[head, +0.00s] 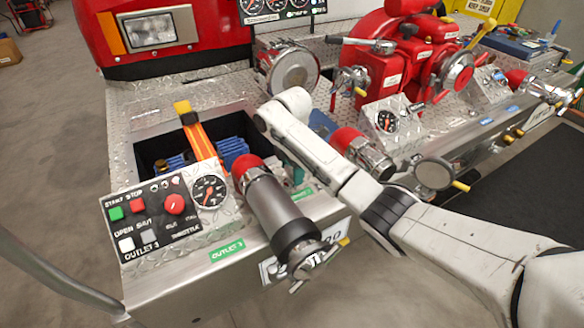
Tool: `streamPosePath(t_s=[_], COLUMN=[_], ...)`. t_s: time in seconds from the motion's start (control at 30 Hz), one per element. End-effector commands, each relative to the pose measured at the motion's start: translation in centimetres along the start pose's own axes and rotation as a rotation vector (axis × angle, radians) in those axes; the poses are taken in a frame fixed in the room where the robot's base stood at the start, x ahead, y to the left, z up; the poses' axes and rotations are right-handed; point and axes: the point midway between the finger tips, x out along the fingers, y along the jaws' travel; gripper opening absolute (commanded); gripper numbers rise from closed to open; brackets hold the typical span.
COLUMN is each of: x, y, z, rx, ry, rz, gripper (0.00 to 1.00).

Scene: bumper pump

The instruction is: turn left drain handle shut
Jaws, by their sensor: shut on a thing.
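My white arm reaches from the lower right up to the left. Its bent wrist is over the gap between the outlet 3 pipe (282,212) and the red pump (385,65). A yellow-tipped handle (343,242) sits by the metal cap (315,260) at the end of the outlet 3 pipe. Another yellow-tipped handle (460,186) is by the round cap (434,174) right of my arm. No drain label is readable, so I cannot tell which is the left drain handle.
A control panel (150,215) with buttons and a gauge (209,191) is at the left. An open bin (150,150) behind it holds blue items and an orange-and-yellow piece (199,137). More valves and gauges crowd the right. Grey floor (40,130) is free at the left.

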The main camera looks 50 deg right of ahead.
Motion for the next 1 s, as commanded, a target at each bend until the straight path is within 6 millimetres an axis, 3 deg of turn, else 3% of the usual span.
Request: streamPosePath(t_s=[0.27, 1.0], x=[-0.42, -0.31], y=[-0.13, -0.28], z=[-0.15, -0.3], rx=[0.173, 0.873], ry=[0.001, 0.001], rz=[-0.003, -0.001], gripper=[0.38, 0.38])
